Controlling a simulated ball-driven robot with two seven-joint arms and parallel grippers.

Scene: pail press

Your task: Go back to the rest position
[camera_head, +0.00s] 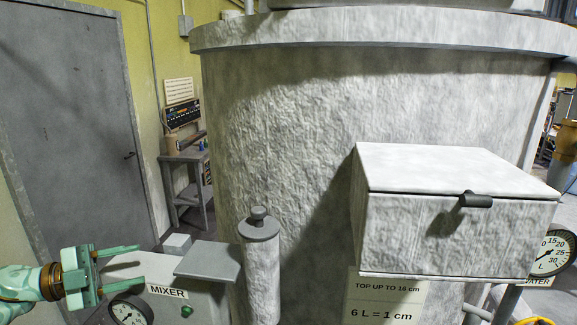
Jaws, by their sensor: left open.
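My left gripper (118,267) comes in at the lower left. Its two green fingers are apart and empty, pointing right. It hangs above the left part of the grey mixer box (205,300), near the box's round dial (128,311). I cannot tell whether it touches the box. My right gripper does not show.
A big rough grey tank (290,130) fills the middle. A lidded box (455,225) with a dark latch juts from it at right. A capped cylinder (260,270) stands before the tank. A gauge (553,252) is at right, a grey door (75,110) at left.

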